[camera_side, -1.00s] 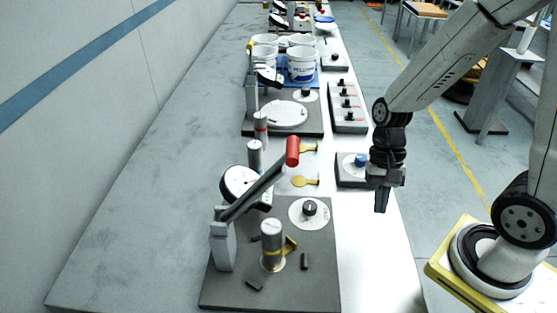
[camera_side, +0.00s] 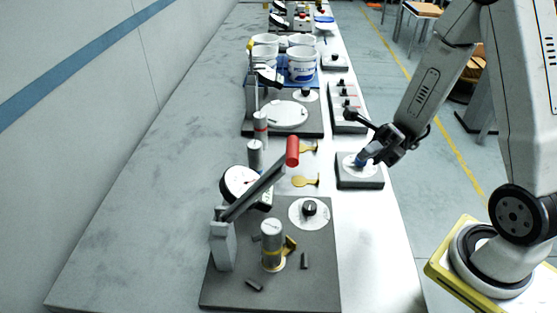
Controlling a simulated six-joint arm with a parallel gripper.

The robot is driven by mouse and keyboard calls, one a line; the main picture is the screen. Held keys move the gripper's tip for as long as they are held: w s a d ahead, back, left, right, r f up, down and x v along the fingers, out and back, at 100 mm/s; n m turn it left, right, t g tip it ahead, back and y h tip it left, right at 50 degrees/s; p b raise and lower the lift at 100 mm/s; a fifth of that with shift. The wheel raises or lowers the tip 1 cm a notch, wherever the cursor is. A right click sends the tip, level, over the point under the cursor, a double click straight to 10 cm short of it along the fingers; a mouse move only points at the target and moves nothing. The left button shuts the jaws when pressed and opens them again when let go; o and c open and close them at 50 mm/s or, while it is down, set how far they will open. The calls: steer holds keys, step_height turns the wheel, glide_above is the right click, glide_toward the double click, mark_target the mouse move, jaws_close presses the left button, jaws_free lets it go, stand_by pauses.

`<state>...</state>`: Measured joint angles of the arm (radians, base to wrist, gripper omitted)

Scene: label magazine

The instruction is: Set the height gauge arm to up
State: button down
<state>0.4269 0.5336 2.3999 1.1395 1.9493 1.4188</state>
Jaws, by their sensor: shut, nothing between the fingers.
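A grey lever arm (camera_side: 252,192) with a red grip (camera_side: 292,151) is hinged on a grey post (camera_side: 222,247) on the near base plate. It slants upward to the right, its red end raised. A white round dial (camera_side: 238,181) stands behind it. I cannot tell for certain which part is the height gauge arm. Whether the fingertips touch the knob is unclear.
White buckets (camera_side: 301,64) and a switch panel (camera_side: 338,98) stand farther back. The left of the table (camera_side: 130,220) is clear.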

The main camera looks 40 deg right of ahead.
steer(key=shift+w+d+r+m, duration=0.1)
steer(key=shift+d+r+m, duration=0.05)
steer(key=shift+m, duration=0.15)
glide_toward(298, 155)
steer(key=shift+s+a+f, duration=0.5)
steer(key=shift+s+a, duration=0.75)
steer(key=shift+a, duration=0.3)
steer(key=shift+w+a+r, duration=0.4)
steer(key=shift+w+a, duration=0.2)
steer(key=shift+w, duration=0.05)
steer(key=shift+w+a+r, duration=0.45)
steer(key=shift+w+a, duration=0.2)
steer(key=shift+w, duration=0.05)
steer(key=shift+r, duration=0.1)
